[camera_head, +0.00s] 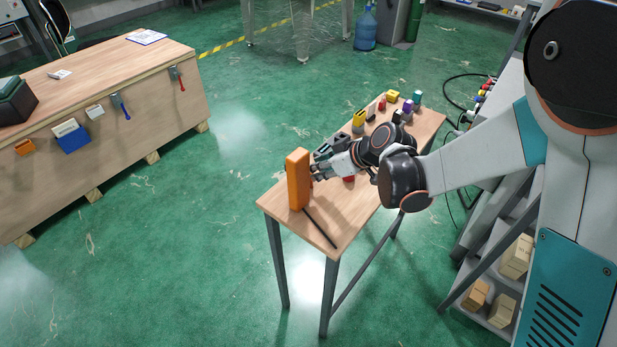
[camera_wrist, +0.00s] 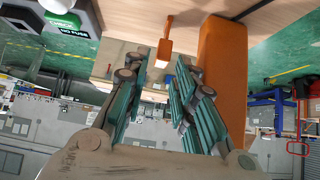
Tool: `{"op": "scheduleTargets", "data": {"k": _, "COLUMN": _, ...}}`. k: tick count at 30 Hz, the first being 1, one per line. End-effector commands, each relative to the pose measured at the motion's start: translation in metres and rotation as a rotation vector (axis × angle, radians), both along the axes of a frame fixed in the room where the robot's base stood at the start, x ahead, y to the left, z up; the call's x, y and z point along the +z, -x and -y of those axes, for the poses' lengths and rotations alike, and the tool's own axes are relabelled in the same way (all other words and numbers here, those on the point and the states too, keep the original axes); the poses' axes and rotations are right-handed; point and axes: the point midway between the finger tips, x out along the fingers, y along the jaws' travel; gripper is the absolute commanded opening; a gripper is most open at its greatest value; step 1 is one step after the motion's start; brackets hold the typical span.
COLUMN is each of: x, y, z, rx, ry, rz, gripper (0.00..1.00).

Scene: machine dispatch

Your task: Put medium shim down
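A tall orange block (camera_head: 298,178) stands upright near the front end of the narrow wooden table (camera_head: 335,236). It also shows as a large orange shape in the wrist view (camera_wrist: 222,70), beside the right-hand finger. My gripper (camera_head: 315,172) is at the block's right side, low over the table; I cannot tell if it touches the block. In the wrist view the fingers (camera_wrist: 160,85) stand apart with nothing clearly held between them. A smaller orange piece with a thin stem (camera_wrist: 165,45) shows beyond the gap. I cannot tell which piece is the medium shim.
A thin black bar (camera_head: 320,228) lies in front of the block. A dark grey piece (camera_head: 323,151) and a red piece (camera_head: 349,179) are near my gripper. Yellow (camera_head: 359,118), purple (camera_head: 408,105) and teal (camera_head: 417,96) pieces stand farther back. A wooden workbench (camera_head: 110,130) is at left.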

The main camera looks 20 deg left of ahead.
Motion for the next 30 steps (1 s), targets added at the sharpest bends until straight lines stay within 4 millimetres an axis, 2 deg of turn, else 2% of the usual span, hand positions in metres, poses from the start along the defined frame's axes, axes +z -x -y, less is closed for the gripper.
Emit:
{"op": "scheduleTargets", "data": {"k": 7, "x": -0.029, "y": -0.006, "z": -0.023, "rx": 0.001, "ry": 0.000, "rz": 0.000, "gripper": 0.25}}
{"op": "scheduleTargets", "data": {"k": 16, "x": -0.032, "y": -0.009, "z": -0.028, "rx": 0.000, "ry": 0.000, "rz": 0.000, "gripper": 0.25}}
{"op": "scheduleTargets", "data": {"k": 19, "x": -0.032, "y": -0.009, "z": -0.028, "rx": 0.000, "ry": 0.000, "rz": 0.000, "gripper": 0.02}}
{"op": "scheduleTargets", "data": {"k": 20, "x": -0.032, "y": -0.009, "z": -0.028, "rx": 0.000, "ry": 0.000, "rz": 0.000, "gripper": 0.00}}
{"op": "scheduleTargets", "data": {"k": 30, "x": -0.032, "y": -0.009, "z": -0.027, "rx": 0.000, "ry": 0.000, "rz": 0.000, "gripper": 0.00}}
